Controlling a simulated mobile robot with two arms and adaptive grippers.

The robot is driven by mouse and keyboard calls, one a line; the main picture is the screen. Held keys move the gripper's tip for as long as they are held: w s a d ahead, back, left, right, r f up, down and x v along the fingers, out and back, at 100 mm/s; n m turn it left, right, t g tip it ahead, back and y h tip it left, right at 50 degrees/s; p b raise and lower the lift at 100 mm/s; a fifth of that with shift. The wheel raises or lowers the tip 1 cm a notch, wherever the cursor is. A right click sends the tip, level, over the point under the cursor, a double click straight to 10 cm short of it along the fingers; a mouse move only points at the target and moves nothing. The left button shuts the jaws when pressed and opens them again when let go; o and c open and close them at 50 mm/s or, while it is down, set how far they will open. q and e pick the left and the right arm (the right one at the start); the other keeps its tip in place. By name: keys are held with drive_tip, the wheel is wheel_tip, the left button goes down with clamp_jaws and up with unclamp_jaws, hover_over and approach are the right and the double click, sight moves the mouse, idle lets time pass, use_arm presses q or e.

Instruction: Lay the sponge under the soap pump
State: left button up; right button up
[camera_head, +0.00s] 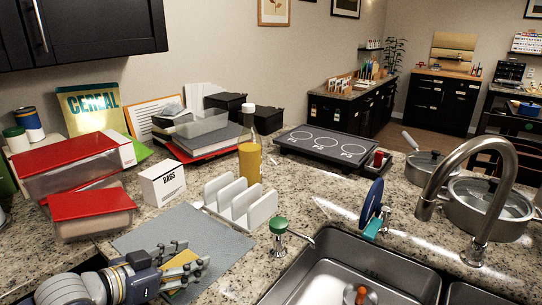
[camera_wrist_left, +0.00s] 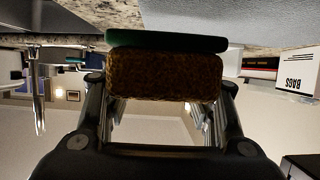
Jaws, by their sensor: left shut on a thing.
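My left gripper (camera_head: 190,270) is shut on the sponge (camera_head: 181,260), low over the grey mat at the bottom left of the head view. In the left wrist view the sponge (camera_wrist_left: 165,77) sits between the two fingers, with a brown-yellow body and a dark green layer. The soap pump (camera_head: 279,237) has a green top and a metal spout pointing right. It stands at the sink's left rim, to the right of my gripper and apart from it. The fingers partly hide the sponge in the head view. My right gripper is not in view.
The grey mat (camera_head: 222,234) lies left of the pump. A white rack (camera_head: 241,204) stands behind it, near a white BAGS box (camera_head: 163,184) and a yellow bottle (camera_head: 250,160). The steel sink (camera_head: 325,275) and the tall faucet (camera_head: 478,225) are to the right.

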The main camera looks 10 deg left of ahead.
use_arm(q)
drive_tip(key=shift+s+d+f, duration=0.1)
drive_tip(key=shift+s+d+f+m+g+h, duration=0.15)
drive_tip(key=shift+s+d+f+h, duration=0.05)
drive_tip(key=shift+s, duration=0.2)
drive_tip(key=shift+s+d+f+m+g+h, duration=0.15)
drive_tip(key=shift+s+d+f+h, duration=0.05)
drive_tip(key=shift+s, duration=0.15)
drive_tip(key=shift+s+d+f+m+g+h, duration=0.2)
drive_tip(key=shift+s+d+m+g+h, duration=0.5)
drive_tip(key=shift+s, duration=0.7)
drive_tip(key=shift+s+d+f+m+g+h, duration=0.2)
drive_tip(key=shift+s+d+m+g+h, duration=0.45)
drive_tip(key=shift+s, duration=0.7)
drive_tip(key=shift+s+d+f+m+g+h, duration=0.2)
drive_tip(key=shift+s+d+m+g+h, duration=0.2)
drive_tip(key=shift+s+m, duration=0.75)
drive_tip(key=shift+s+n, duration=0.25)
drive_tip(key=shift+n, duration=0.15)
drive_tip(key=shift+w+r, duration=0.1)
drive_tip(key=shift+r, duration=0.05)
